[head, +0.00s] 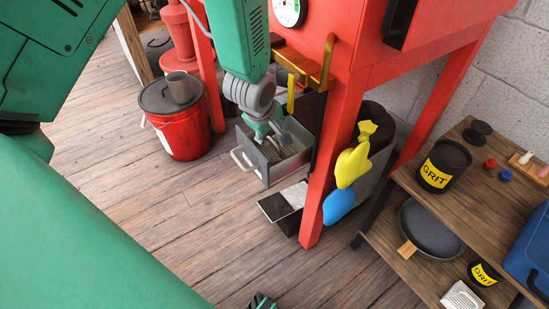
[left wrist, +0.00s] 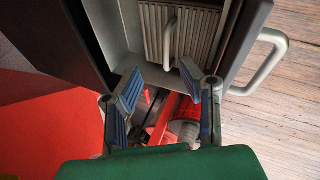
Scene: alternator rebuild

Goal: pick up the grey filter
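A grey ribbed filter (left wrist: 182,34) lies in the open grey drawer (left wrist: 95,35), seen in the left wrist view. In the head view, my left gripper (head: 274,142) points down into the drawer (head: 257,163) and covers part of its contents. In the left wrist view, the blue-padded fingers of my left gripper (left wrist: 160,78) are apart with nothing between them, and the filter shows beyond the fingertips. A small dark and green part (head: 262,301) at the bottom edge of the head view may be my right gripper; its fingers cannot be made out.
The drawer sits under a red machine with a red leg (head: 325,165). A wooden shelf (head: 490,200) is at the right. The plank floor in front is mostly clear.

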